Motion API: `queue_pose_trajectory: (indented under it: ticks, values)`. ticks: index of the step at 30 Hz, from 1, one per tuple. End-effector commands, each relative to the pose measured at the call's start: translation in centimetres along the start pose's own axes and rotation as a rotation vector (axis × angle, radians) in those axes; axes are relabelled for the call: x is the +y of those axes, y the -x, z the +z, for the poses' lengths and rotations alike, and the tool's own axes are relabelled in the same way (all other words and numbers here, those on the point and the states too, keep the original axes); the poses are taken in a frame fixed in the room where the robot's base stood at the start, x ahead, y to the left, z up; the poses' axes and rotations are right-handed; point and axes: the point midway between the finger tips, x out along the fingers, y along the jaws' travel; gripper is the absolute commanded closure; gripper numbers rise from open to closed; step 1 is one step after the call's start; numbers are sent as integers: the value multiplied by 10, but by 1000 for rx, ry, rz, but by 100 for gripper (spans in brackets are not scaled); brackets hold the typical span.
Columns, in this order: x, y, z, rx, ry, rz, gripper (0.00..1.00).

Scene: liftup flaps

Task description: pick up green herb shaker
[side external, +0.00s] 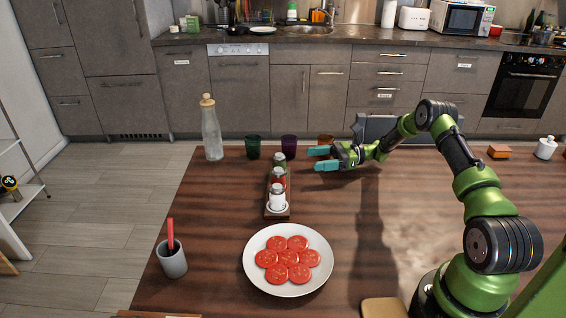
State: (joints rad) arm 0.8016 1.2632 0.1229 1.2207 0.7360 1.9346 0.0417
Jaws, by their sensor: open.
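The green herb shaker (280,162) stands upright at the far end of a small wooden rack (277,215) on the table. It has a grey cap and green contents. A red-filled shaker (278,179) and a white-filled shaker (277,197) stand in front of it in the same rack and hide its lower part. My gripper (312,159) is open and empty, to the right of the green shaker and apart from it. Its two teal fingers point left, toward the shaker.
A glass bottle (211,130), a green cup (252,147), a purple cup (288,145) and an amber cup (325,142) stand behind the rack. A plate of tomato slices (251,275) lies in front. A grey cup (172,262) stands front left. The table's middle right is clear.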

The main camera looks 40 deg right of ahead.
Motion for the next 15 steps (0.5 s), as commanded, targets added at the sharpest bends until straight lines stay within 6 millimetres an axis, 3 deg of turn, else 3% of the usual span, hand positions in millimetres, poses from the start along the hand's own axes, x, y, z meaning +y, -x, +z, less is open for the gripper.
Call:
queue_pose_trajectory:
  ticks: [6, 15]
  values:
    - [1, -48, 0, 1, -1, 4, 27]
    - [0, -74, -1, 2, 1, 2, 27]
